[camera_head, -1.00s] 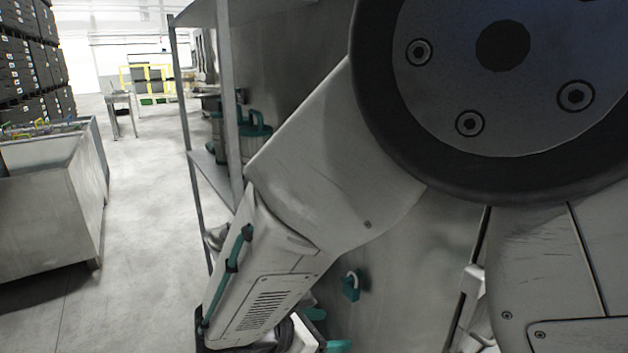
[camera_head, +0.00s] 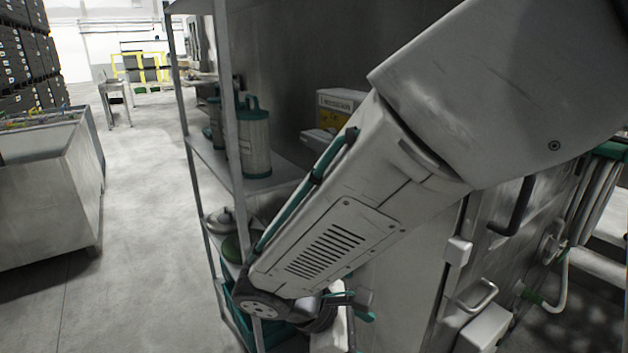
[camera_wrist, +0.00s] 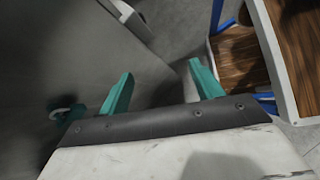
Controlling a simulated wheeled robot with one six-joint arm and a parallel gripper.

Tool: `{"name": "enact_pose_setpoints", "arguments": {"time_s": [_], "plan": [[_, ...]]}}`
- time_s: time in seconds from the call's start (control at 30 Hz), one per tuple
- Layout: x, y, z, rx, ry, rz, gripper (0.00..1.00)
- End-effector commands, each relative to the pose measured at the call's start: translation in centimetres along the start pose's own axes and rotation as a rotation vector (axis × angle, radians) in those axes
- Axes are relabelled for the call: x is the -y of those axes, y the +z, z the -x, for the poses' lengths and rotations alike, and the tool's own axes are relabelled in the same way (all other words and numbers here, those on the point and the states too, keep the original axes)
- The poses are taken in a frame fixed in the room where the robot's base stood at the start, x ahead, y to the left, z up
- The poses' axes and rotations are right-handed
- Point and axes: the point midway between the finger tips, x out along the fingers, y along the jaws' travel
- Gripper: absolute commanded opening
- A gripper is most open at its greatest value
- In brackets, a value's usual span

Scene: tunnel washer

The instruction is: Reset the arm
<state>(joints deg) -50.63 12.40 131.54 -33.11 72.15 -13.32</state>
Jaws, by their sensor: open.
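My arm (camera_head: 360,220) reaches from the upper right down to the lower middle of the head view, in front of the metal shelf. My gripper (camera_head: 357,307) shows small at its lower end, partly hidden by my wrist. In the wrist view my gripper (camera_wrist: 161,68) has two teal fingers spread apart, with nothing between them. Below and beyond the fingers are a grey metal surface and floor. A teal padlock-shaped thing (camera_wrist: 62,113) is left of the fingers.
The metal shelf (camera_head: 222,170) holds teal-lidded canisters (camera_head: 254,145) and a box (camera_head: 340,100). A grey panel with handles (camera_head: 478,296) is at right. Wooden shelving (camera_wrist: 243,62) is right of my gripper. A metal tub (camera_head: 50,195) stands left; the aisle floor (camera_head: 145,190) is clear.

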Motion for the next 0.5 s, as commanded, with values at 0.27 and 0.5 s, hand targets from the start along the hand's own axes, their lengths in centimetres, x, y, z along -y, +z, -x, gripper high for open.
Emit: {"name": "enact_pose_setpoints", "arguments": {"time_s": [0.27,0.5], "plan": [[2.0,8.6,-0.7,-0.171,-0.294,-0.460,0.65],[4.6,15.1,-0.9,-0.339,-0.528,-0.888,0.65]]}}
